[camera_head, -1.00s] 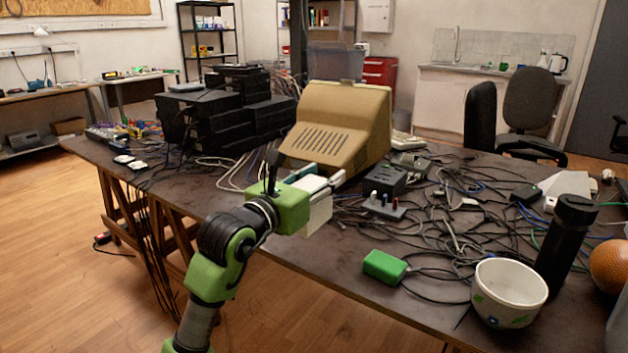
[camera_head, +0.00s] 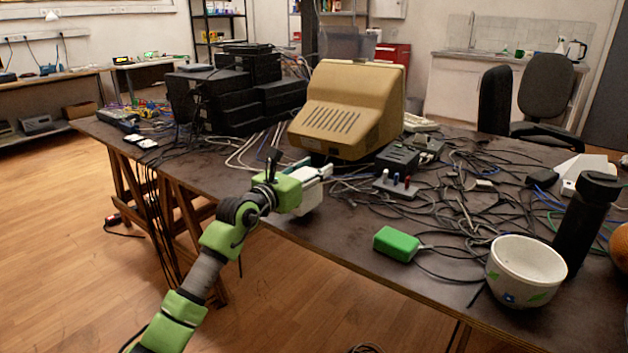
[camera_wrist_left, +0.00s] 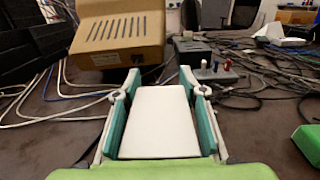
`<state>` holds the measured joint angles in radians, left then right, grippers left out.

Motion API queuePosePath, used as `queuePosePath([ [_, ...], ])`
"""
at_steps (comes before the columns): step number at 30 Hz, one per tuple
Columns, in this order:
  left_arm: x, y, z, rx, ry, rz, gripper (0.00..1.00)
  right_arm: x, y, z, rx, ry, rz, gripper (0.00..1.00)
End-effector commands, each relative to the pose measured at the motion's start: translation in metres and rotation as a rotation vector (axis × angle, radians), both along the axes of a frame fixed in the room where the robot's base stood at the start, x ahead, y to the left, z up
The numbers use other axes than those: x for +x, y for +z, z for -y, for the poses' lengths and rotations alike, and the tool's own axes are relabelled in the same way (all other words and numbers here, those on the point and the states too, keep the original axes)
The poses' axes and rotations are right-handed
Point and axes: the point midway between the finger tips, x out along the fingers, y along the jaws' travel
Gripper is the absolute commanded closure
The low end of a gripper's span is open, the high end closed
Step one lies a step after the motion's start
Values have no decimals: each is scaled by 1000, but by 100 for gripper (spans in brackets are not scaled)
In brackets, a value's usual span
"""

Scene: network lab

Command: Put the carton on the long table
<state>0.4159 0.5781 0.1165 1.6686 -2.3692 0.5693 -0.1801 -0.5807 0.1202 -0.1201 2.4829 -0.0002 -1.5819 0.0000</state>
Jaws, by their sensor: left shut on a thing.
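My left gripper (camera_head: 318,176) is shut on a white carton (camera_head: 309,200) at the near edge of the long table (camera_head: 350,262). In the left wrist view the carton (camera_wrist_left: 158,124) lies between the two teal-lined fingers, its pale face toward the camera. In the head view the gripper partly hides the carton. I cannot tell whether the carton touches the tabletop. My right gripper is not in view.
A beige monitor (camera_head: 345,110) stands just behind the gripper, with stacked black devices (camera_head: 225,100) to its left. A green box (camera_head: 397,244), a white bowl (camera_head: 524,272) and a black bottle (camera_head: 583,225) stand to the right. Loose cables cover much of the tabletop.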

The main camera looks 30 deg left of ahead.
Motion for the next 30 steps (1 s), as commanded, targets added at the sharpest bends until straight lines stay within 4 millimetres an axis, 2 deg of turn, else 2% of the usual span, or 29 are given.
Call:
queuePosePath([
  [1, 0, -14, 1, 0, -1, -3, 88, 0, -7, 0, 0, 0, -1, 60],
  [3, 0, -21, 1, 1, -1, -2, 88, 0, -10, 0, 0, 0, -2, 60],
  [13, 0, -23, 1, 0, -1, 0, 88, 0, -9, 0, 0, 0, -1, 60],
  [14, 0, -23, 1, 0, -1, -2, 56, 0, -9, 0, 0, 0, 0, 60],
  [15, 0, -23, 1, 1, -1, -2, 46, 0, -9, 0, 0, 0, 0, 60],
  [26, 0, -21, 1, 0, -2, -2, 45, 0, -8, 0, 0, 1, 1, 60],
  [30, -10, -22, 1, 0, -1, -4, 45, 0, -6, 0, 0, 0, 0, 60],
])
